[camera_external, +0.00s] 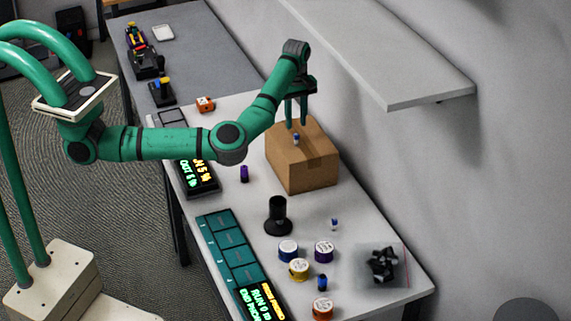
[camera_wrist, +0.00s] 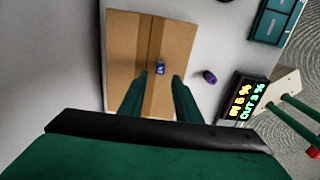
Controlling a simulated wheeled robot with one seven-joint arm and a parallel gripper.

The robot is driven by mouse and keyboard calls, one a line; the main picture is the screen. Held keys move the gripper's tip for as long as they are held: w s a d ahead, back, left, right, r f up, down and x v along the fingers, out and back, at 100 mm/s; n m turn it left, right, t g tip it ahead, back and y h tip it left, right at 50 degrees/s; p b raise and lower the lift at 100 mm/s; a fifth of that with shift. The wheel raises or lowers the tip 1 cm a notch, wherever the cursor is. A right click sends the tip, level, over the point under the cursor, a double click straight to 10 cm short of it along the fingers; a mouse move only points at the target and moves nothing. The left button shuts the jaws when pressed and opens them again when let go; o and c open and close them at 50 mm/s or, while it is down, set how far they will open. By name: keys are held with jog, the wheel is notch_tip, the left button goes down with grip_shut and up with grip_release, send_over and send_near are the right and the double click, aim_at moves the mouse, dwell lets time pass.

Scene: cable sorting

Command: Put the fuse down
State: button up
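A small blue-and-white fuse (camera_external: 296,139) appears to sit on top of the closed cardboard box (camera_external: 306,174), just below my fingertips. In the wrist view the fuse (camera_wrist: 160,67) shows over the box's tape seam, between and beyond the fingertips. My gripper (camera_external: 296,124) points down over the box, its two green fingers apart. The wrist view also shows my gripper (camera_wrist: 158,82) open, with a gap between each finger and the fuse. A similar small blue-and-white piece (camera_external: 334,224) stands on the white table.
A purple piece (camera_external: 244,174) stands left of the box, by a lit display (camera_external: 199,177). A black holder (camera_external: 278,217), several coloured round spools (camera_external: 299,269) and a bag of black parts (camera_external: 383,265) lie nearer the front. A wall shelf (camera_external: 385,60) is right of my arm.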

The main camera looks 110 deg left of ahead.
aim_at(296, 134)
jog(key=shift+r, duration=2.7)
